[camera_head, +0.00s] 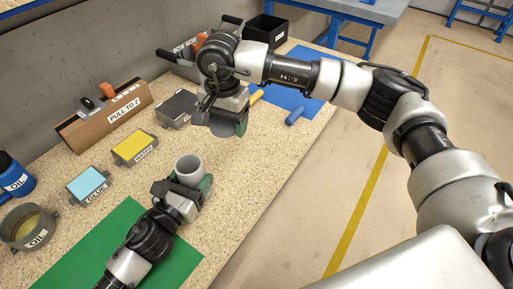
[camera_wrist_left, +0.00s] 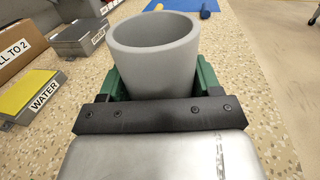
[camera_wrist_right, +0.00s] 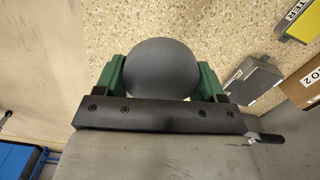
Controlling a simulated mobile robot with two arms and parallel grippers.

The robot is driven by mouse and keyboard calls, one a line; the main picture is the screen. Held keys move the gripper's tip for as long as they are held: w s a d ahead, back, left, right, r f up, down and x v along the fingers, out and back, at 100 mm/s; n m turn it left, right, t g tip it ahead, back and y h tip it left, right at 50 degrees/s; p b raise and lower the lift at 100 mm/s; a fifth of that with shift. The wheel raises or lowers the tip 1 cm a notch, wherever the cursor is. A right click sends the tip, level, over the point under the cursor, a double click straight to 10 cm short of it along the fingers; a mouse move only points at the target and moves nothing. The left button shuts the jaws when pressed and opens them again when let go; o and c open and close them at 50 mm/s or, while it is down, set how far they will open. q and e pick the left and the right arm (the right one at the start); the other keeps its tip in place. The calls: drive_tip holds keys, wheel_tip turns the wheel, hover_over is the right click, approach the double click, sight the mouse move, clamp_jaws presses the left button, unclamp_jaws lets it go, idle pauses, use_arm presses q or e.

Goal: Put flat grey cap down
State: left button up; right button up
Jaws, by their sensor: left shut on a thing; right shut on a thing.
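My right gripper (camera_wrist_right: 162,75) is shut on a smooth dark grey rounded piece (camera_wrist_right: 163,62), which I take to be the flat grey cap. Its underside is hidden in the right wrist view. In the head view the right gripper (camera_head: 229,126) points down above the speckled worktop (camera_head: 265,150), and the cap is mostly hidden by the fingers. My left gripper (camera_wrist_left: 156,80) is shut on a light grey hollow cup (camera_wrist_left: 155,72). The cup is upright with its open mouth up, and it also shows in the head view (camera_head: 189,172), low over the worktop.
A green mat (camera_head: 175,262) lies at the front, and a blue mat (camera_head: 285,97) at the back with a blue cylinder (camera_head: 295,116). Grey boxes with yellow (camera_head: 133,147) and light blue (camera_head: 88,187) tops, a cardboard box (camera_head: 105,118) and an oil pot (camera_head: 30,229) line the left.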

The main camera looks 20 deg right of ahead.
hover_over(260, 153)
wheel_tip(260, 153, down, 3)
wheel_tip(260, 153, down, 6)
drive_tip(key=shift+r, duration=0.1)
drive_tip(key=shift+f, duration=2.15)
drive_tip(key=shift+f, duration=0.15)
drive_tip(key=shift+f, duration=0.45)
drive_tip(key=o, duration=1)
drive_tip(key=shift+r, duration=0.1)
wheel_tip(260, 153, up, 13)
